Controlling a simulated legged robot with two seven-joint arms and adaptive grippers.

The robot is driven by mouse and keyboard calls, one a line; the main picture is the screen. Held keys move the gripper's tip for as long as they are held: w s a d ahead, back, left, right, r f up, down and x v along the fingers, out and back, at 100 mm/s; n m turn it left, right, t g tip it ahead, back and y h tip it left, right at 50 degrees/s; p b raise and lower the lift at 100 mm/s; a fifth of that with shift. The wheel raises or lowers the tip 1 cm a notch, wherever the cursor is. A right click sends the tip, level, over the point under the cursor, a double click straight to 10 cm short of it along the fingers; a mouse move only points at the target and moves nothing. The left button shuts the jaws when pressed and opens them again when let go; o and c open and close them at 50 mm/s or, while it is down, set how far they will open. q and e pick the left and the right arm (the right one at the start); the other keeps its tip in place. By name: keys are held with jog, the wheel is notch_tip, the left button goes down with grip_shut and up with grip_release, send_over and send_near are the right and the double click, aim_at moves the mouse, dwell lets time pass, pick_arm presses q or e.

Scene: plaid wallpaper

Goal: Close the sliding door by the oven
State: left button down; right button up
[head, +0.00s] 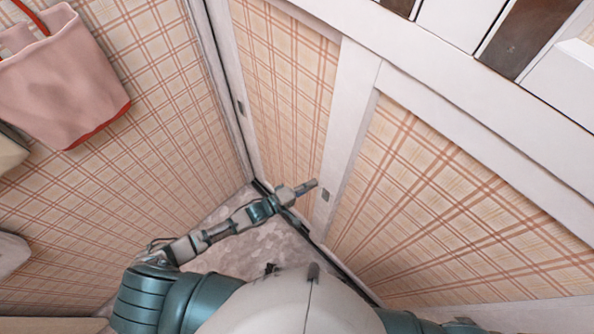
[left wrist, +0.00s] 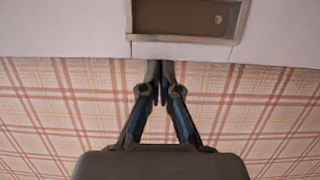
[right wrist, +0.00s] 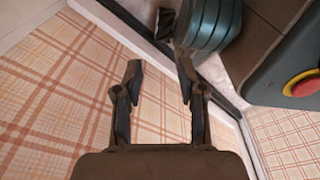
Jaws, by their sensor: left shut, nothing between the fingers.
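The sliding door's plaid panel with a white frame (head: 350,125) stands at the right in the head view. A small recessed pull (head: 326,195) sits low on its white stile. My left gripper (head: 314,184) is shut and empty, with its tips close beside that stile near the pull. In the left wrist view, the shut fingers (left wrist: 160,72) point at a white strip with a brown recessed pull (left wrist: 185,18) just beyond the tips; I cannot tell if they touch. My right gripper (right wrist: 160,75) is open and empty above plaid panelling. I see no oven I can identify.
A pink bag with red trim (head: 65,75) hangs on the plaid wall at left. Another plaid panel (head: 280,85) with a second pull (head: 240,107) lies behind. A dark floor track (head: 345,275) runs along the panels. Grey floor (head: 255,245) is open below my left arm.

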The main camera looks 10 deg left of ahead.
aim_at(349, 209)
pick_arm(q)
jog(key=s+d, duration=0.2)
jog(key=d, duration=0.1)
jog(key=s+d+p, duration=0.1)
jog(key=s+d, duration=0.1)
jog(key=d, duration=0.2)
jog(key=s+d, duration=0.3)
jog(key=shift+d+r+p, duration=0.1)
jog(key=shift+d+p, duration=0.25)
jog(key=shift+p, duration=0.05)
jog(key=shift+s+d, duration=0.45)
pick_arm(e)
jog(key=s+d+f, duration=0.1)
jog(key=s, duration=0.5)
jog(key=shift+s+d+f, duration=0.2)
jog(key=shift+s+f, duration=0.2)
